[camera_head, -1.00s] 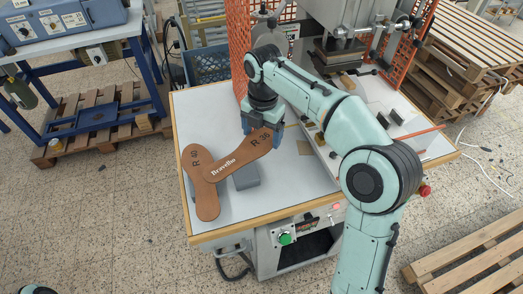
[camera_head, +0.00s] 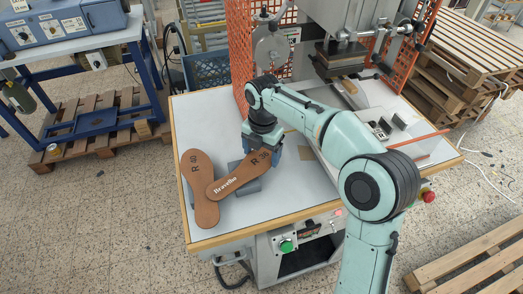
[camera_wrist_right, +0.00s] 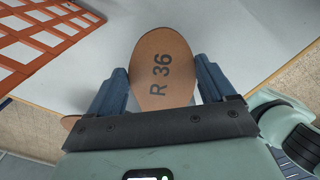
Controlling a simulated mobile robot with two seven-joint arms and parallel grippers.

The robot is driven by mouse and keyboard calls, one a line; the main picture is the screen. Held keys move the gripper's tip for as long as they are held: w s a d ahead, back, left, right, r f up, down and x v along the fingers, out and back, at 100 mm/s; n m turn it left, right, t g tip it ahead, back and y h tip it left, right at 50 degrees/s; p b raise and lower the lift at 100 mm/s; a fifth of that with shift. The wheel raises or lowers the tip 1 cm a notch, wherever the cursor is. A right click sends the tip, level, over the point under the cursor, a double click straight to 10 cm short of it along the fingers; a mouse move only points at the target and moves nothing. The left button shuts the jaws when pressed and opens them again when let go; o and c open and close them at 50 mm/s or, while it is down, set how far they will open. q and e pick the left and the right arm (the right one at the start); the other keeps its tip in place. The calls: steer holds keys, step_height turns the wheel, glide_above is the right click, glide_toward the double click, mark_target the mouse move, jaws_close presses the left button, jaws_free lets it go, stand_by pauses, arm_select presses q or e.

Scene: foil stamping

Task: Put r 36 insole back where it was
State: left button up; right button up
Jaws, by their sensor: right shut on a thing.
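The brown R 36 insole (camera_head: 233,182) is in my right gripper (camera_head: 263,152), held at its R 36 end. Its lettered "Bravelho" part points down-left over a grey block (camera_head: 249,187). I cannot tell whether it touches the block. In the right wrist view the R 36 end of the insole (camera_wrist_right: 162,68) sits between the two blue fingers of the right gripper (camera_wrist_right: 163,78). A second brown insole (camera_head: 201,190), its mark partly legible, lies on the table at the left; the R 36 insole's far end overlaps its edge in the picture. My left gripper is out of view.
The white table (camera_head: 220,110) has a wooden edge and a green button (camera_head: 286,246) at its front. The stamping press (camera_head: 340,55) stands at the back right. An orange mesh guard (camera_head: 241,60) rises behind my right arm. Small blocks (camera_head: 380,129) lie to the right.

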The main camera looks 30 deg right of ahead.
steer(key=o, duration=0.9)
steer(key=shift+c, duration=0.2)
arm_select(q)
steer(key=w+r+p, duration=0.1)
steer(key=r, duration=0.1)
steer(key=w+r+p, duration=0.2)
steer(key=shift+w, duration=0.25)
arm_select(e)
step_height(320, 180, up, 13)
steer(key=shift+s+f, duration=0.15)
steer(key=shift+f, duration=0.05)
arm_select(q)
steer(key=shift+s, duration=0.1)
arm_select(e)
steer(key=shift+f, duration=0.1)
